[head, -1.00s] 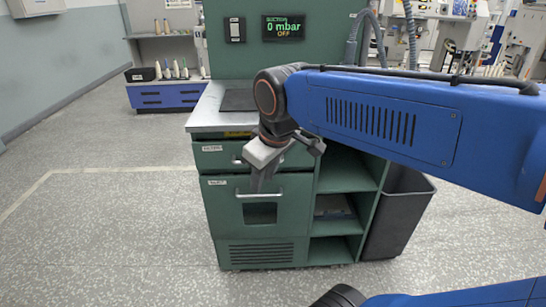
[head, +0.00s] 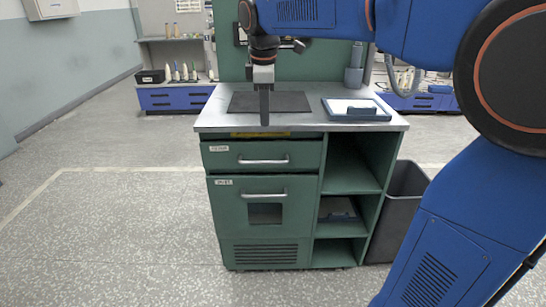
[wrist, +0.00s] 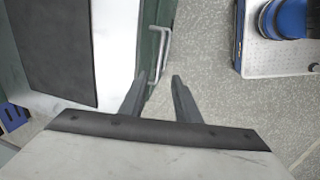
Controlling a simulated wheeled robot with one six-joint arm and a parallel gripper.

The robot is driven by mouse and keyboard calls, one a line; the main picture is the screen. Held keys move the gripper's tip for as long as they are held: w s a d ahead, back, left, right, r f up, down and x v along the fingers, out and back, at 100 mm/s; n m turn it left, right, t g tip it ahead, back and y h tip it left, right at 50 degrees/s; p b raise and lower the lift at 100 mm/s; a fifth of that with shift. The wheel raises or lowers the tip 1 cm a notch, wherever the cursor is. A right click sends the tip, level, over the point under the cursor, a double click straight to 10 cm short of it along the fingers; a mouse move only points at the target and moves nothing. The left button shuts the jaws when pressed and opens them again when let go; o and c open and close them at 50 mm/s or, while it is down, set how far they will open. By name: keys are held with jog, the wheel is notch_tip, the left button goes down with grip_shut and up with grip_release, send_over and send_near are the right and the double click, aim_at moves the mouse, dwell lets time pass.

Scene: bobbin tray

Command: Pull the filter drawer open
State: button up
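The green cabinet (head: 216,232) has a shallow upper drawer (head: 224,160) with a bar handle (head: 263,161). Below it is a taller front (head: 226,215) with its own handle (head: 263,194) and a dark window. Both fronts are flush and closed. Each has a small white label, too small to read surely. My gripper (head: 264,120) points down near the front edge of the worktop, above the upper handle. In the wrist view my gripper's fingers (wrist: 155,80) are apart with nothing between them. A bar handle (wrist: 163,48) shows just beyond their tips, not touched.
Open shelves (head: 345,178) are at the cabinet's right, beside a grey bin (head: 401,205). The floor in front and to the left is clear.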

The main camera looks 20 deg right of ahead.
aim_at(266, 163)
jog(key=w+f, duration=0.1)
jog(key=f, duration=0.4)
jog(key=w+f, duration=0.1)
jog(key=f, duration=0.5)
jog(key=w+d+f, duration=0.1)
jog(key=f, duration=0.5)
jog(key=shift+w, duration=0.1)
jog(key=shift+r, duration=0.1)
grip_shut()
